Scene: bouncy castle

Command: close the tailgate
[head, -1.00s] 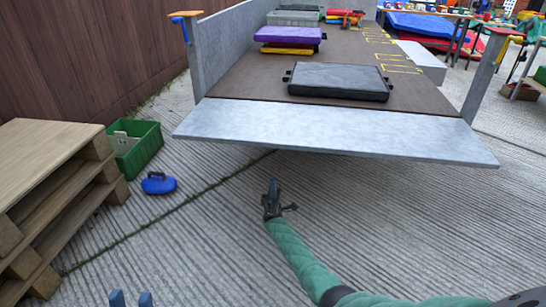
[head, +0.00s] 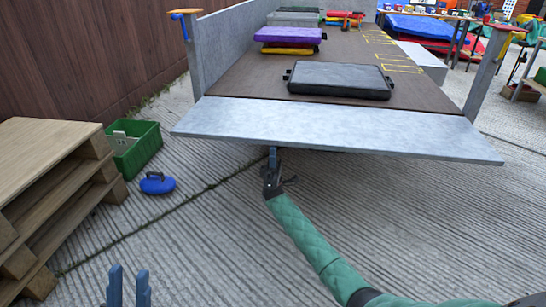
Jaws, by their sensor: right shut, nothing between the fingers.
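The tailgate (head: 330,126) is a grey metal panel hinged at the rear of the trailer bed (head: 350,50). It is folded down and sticks out towards me, roughly level. My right gripper (head: 272,158) is shut and empty, pointing up at the tailgate's near edge, left of its middle. Its fingertips meet the edge from below and their ends look hidden behind it. I cannot tell for certain whether they touch. My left gripper (head: 128,287) is at the bottom left, its two blue fingers apart, far from the tailgate.
Wooden pallets (head: 50,165) stand at the left. Beside them are a green crate (head: 135,150) and a blue round object (head: 157,184) on the ground. A grey flat case (head: 340,80) and a purple one (head: 290,34) lie on the bed. Posts (head: 487,72) flank the tailgate.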

